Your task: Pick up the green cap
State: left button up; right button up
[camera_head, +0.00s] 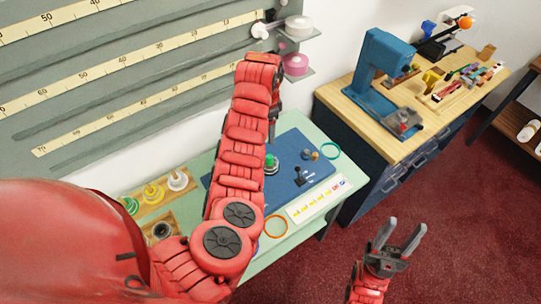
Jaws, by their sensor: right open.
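A small green round piece (271,161), which looks like the green cap, is on the blue mat (300,184) on the pale green counter. It stands just right of my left forearm, which hides part of the mat. My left gripper (273,128) shows only as a dark bit beyond the red arm, above the green piece in the picture; its fingers are not clear. My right gripper (405,229) is open and empty over the red carpet, right of the counter and well apart from the green piece.
On the mat are small orange and grey knobs (311,155) and a black piece (304,176). A wooden holder (185,208) carries several spools. A blue machine (381,75) stands on the right bench.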

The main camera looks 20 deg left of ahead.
pick_arm(q)
jog(key=b, duration=0.6)
send_near(269, 156)
jog(key=f, duration=0.5)
jog(key=shift+s+f, duration=0.15)
jog(key=shift+s, duration=0.25)
jog(key=shift+w+f+p, duration=0.1)
jog(key=shift+p, duration=0.55)
notch_tip(269, 156, down, 2)
jog(key=shift+w+d+f+p, duration=0.1)
jog(key=shift+w+d+p, duration=0.05)
jog(key=shift+p, duration=0.9)
jog(key=shift+w+f+p, duration=0.1)
jog(key=shift+f+p, duration=0.25)
jog(key=shift+f, duration=1)
grip_shut()
